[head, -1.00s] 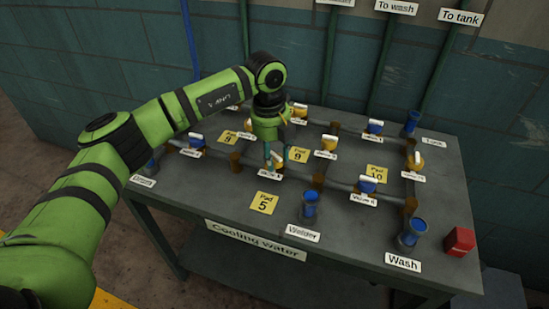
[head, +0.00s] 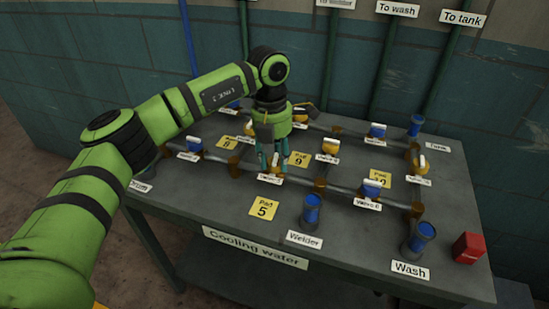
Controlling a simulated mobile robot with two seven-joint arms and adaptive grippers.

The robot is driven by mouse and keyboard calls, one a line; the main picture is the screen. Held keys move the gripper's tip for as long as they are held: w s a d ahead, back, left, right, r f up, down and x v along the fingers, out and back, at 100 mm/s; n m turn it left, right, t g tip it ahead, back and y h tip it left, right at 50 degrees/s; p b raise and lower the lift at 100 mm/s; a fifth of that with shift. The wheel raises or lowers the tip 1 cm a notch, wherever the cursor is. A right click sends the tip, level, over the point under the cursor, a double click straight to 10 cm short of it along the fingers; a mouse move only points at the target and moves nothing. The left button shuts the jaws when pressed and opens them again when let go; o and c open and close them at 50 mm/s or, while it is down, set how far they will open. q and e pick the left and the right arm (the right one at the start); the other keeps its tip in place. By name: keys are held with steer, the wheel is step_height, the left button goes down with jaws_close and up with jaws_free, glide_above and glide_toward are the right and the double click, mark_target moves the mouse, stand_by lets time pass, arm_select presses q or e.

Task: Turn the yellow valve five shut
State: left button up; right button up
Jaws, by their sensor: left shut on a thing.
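My left gripper (head: 271,163) points straight down over the front pipe run of the bench, behind the yellow Pad 5 square (head: 263,208). Its teal fingers are shut on the handle of valve five, which they largely hide. The valve's white label (head: 265,179) shows just below the fingers, but its print is too small to read surely. The handle's exact angle cannot be told. My right gripper is not in view.
Other valves stand close by: a yellow one (head: 329,149) to the right, a blue one (head: 373,187) farther right and a blue one (head: 194,147) to the left. Blue-topped cups (head: 312,211) line the front. A red block (head: 467,247) sits at the right corner.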

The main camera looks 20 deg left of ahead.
arm_select(q)
steer(key=shift+m, duration=0.9)
steer(key=o, duration=1.1)
steer(key=shift+o, duration=0.2)
step_height(320, 180, up, 12)
steer(key=shift+w+a, duration=0.25)
steer(key=shift+a, duration=0.1)
steer(key=shift+f, duration=0.1)
